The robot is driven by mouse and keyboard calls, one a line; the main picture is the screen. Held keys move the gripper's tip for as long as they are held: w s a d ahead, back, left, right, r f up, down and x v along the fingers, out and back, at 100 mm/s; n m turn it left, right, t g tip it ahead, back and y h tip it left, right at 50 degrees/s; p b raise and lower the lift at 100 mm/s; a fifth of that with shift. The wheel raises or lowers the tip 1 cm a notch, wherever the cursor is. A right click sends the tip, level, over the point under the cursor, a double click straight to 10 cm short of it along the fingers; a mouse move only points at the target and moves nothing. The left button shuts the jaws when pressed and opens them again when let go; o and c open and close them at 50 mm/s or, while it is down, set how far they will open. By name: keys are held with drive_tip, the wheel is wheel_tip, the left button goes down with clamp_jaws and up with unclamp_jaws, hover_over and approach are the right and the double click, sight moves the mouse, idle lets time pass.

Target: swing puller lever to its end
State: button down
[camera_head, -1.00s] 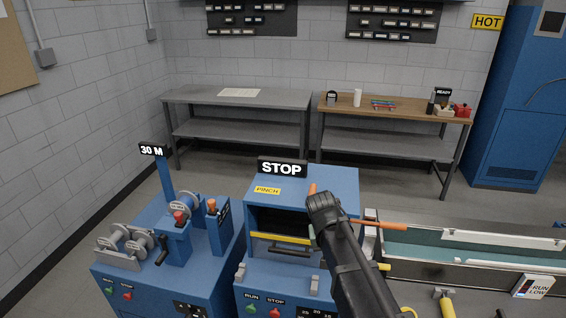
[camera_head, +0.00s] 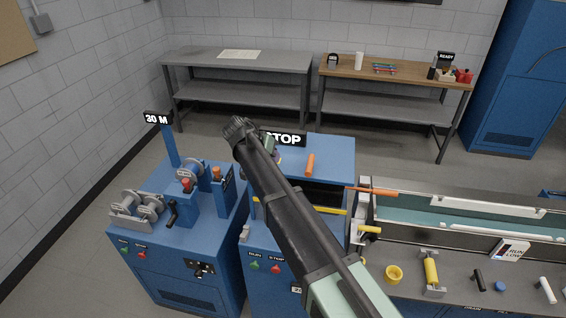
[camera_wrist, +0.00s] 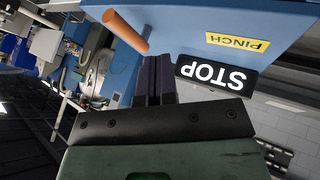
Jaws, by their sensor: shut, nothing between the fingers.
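The puller is the blue box (camera_head: 334,150) with the STOP sign (camera_head: 291,139) on top. Its lever, an orange handle (camera_head: 310,165), stands up from the box just right of the sign. In the wrist view the orange lever (camera_wrist: 126,30) slants at upper left, with its free end close to my dark fingertips. My gripper (camera_wrist: 153,62) is shut and empty, its fingers together between the lever and the STOP sign. I see no clear contact with the lever. In the head view my arm hides most of the gripper.
A yellow PINCH label (camera_wrist: 238,42) lies beside the sign. A spool machine (camera_head: 190,215) stands left. An orange rod (camera_head: 372,190) and a long trough (camera_head: 470,220) lie right. Two benches stand behind, with open floor before them.

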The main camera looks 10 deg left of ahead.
sight(310, 165)
drive_tip(key=b+x, duration=0.3)
drive_tip(key=x, duration=0.1)
drive_tip(key=b+x, duration=0.2)
drive_tip(key=x, duration=0.2)
drive_tip(key=shift+s+a+f+b, duration=0.1)
drive_tip(key=shift+a+f+b, duration=0.05)
drive_tip(key=shift+f+b, duration=0.2)
drive_tip(key=d, duration=0.2)
drive_tip(key=d+r+p, duration=0.1)
drive_tip(key=d, duration=0.1)
drive_tip(key=shift+d, duration=0.2)
drive_tip(key=shift+s, duration=0.1)
